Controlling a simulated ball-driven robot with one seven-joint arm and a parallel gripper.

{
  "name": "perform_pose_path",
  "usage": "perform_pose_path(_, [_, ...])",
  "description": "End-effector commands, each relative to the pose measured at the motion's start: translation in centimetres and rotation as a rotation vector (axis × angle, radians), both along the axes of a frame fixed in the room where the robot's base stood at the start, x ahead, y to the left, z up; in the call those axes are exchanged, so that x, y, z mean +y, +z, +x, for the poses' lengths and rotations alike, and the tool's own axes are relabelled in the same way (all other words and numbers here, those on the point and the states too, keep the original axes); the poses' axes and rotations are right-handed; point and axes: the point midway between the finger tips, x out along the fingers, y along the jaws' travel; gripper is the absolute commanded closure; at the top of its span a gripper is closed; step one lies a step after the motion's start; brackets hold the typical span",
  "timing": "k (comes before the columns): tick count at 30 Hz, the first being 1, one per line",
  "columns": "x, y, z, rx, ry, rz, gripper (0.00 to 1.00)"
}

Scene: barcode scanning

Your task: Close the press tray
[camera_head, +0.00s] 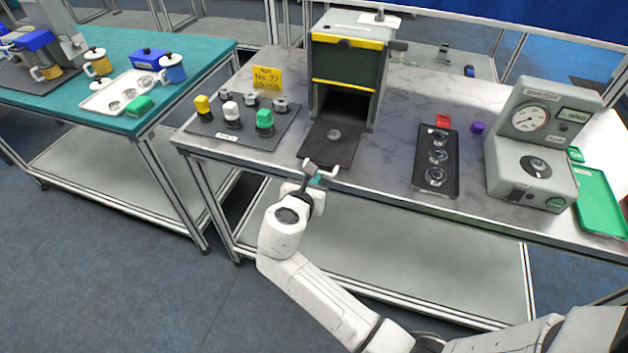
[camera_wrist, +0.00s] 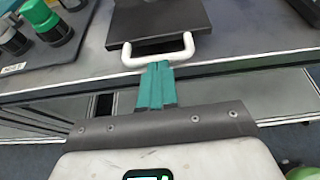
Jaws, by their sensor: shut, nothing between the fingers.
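The press (camera_head: 349,68) stands at the back of the marble-topped table, dark with yellow stripes. Its dark tray (camera_head: 326,149) sticks out of the open front towards the table's front edge, with a small round piece on it. The tray's white handle (camera_head: 332,174) is at its front end; it also shows in the wrist view (camera_wrist: 158,51). My gripper (camera_head: 317,180) is at the handle, in front of the tray. In the wrist view its teal fingers (camera_wrist: 157,85) are together, tips at the middle of the handle bar; I cannot tell if they touch it.
A dark mat (camera_head: 260,132) with several coloured-top stamps is left of the tray. A black holder (camera_head: 437,160) and a grey gauge device (camera_head: 535,145) stand on the right. The marble between tray and black holder is clear.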

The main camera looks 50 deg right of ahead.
Motion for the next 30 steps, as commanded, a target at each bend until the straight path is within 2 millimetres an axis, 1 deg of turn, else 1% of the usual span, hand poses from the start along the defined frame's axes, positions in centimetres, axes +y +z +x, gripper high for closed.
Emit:
perform_pose_path(5, [-1.8, 0.2, 0.6, 0.0, -0.003, 0.0, 1.0])
perform_pose_path(8, [-3.8, 0.3, 1.3, -0.002, -0.004, 0.001, 1.0])
perform_pose_path(15, [-9.8, 0.2, 3.5, -0.002, -0.005, 0.0, 1.0])
perform_pose_path(21, [-13.9, 0.0, 5.0, -0.002, -0.004, 0.001, 1.0])
perform_pose_path(25, [-15.7, 0.0, 5.6, -0.001, -0.003, 0.0, 1.0])
perform_pose_path(30, [-16.7, 0.0, 6.1, -0.001, 0.0, 0.0, 1.0])
